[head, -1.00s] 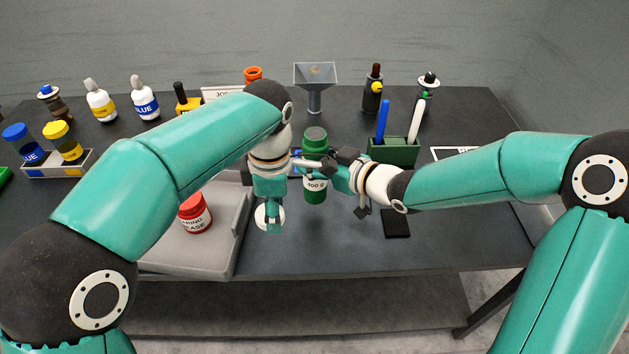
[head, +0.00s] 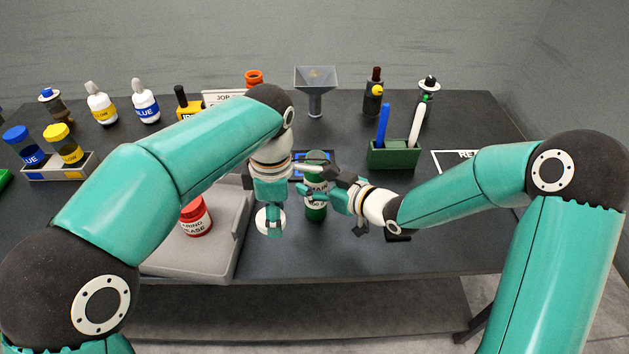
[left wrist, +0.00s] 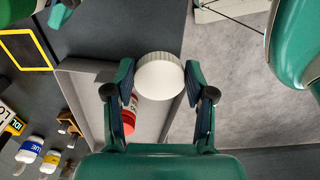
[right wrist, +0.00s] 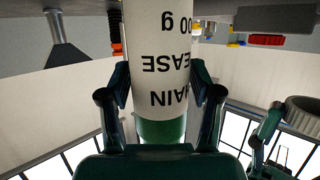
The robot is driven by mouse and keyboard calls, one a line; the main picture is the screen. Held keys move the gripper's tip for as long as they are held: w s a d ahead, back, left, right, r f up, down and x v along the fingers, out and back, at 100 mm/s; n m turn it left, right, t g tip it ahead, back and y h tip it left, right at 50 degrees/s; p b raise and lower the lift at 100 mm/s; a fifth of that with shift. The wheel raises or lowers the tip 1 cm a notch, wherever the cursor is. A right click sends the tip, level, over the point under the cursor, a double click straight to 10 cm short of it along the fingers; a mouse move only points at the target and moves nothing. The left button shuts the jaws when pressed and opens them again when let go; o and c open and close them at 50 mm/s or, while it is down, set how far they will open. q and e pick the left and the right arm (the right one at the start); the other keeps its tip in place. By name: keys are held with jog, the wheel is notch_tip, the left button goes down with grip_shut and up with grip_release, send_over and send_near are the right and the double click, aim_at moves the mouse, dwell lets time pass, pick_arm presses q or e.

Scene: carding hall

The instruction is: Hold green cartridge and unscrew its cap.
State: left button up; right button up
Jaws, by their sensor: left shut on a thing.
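The green cartridge (head: 316,211) with a white label is upright in the head view, and my right gripper (head: 322,188) is shut around its middle. In the right wrist view the cartridge (right wrist: 158,60) fills the space between the fingers, its "GREASE" label upside down. I cannot tell whether its bottom touches the table. My left gripper (head: 270,208) is shut on a round white cap (head: 263,221) with a ridged edge, apart from the cartridge and to its left. The cap (left wrist: 160,77) shows between both fingers in the left wrist view.
A red grease jar (head: 194,218) stands on a grey tray (head: 228,240) left of the cap. A green pen holder (head: 394,156) is right of the cartridge, a funnel (head: 316,80) behind it. Bottles line the back left. The table's front right is fairly clear.

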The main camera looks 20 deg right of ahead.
jog(key=shift+o, duration=0.7)
pick_arm(q)
jog(key=shift+r, duration=0.15)
pick_arm(e)
jog(key=shift+r, duration=0.15)
